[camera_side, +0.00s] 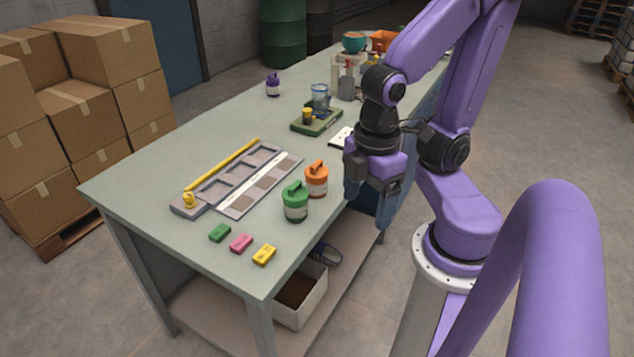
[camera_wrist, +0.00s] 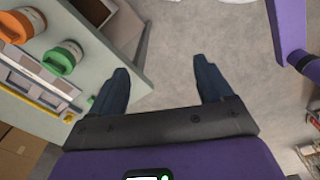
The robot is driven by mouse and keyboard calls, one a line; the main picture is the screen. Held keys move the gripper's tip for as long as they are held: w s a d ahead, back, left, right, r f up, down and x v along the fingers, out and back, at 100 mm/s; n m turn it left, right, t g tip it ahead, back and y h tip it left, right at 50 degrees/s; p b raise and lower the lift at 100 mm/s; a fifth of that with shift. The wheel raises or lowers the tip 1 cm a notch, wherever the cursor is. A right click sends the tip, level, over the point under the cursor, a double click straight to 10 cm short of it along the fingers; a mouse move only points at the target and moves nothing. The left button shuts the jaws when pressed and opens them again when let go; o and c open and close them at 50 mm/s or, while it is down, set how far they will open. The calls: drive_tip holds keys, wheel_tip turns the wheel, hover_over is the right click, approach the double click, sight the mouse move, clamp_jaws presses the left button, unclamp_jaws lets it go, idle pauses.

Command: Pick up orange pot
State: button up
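The orange pot (camera_side: 317,180) stands upright on the table, with an orange lid and handle and a white band. In the wrist view the orange pot (camera_wrist: 20,26) is at the top left corner, partly cut off by the frame. The green pot (camera_side: 295,202) stands close in front of it and also shows in the wrist view (camera_wrist: 62,58). My gripper (camera_side: 377,210) points down beyond the table's right edge, to the right of the orange pot and apart from it. In the wrist view my gripper (camera_wrist: 161,72) has its fingers wide apart with only floor between them.
A grey divided tray (camera_side: 240,182) with a yellow stick lies left of the pots. Green, pink and yellow blocks (camera_side: 241,243) lie near the front. A green tray (camera_side: 317,122) holding a jar stands behind. A white bin (camera_side: 302,297) sits on the lower shelf.

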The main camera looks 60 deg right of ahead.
drive_tip(key=shift+o, duration=0.7)
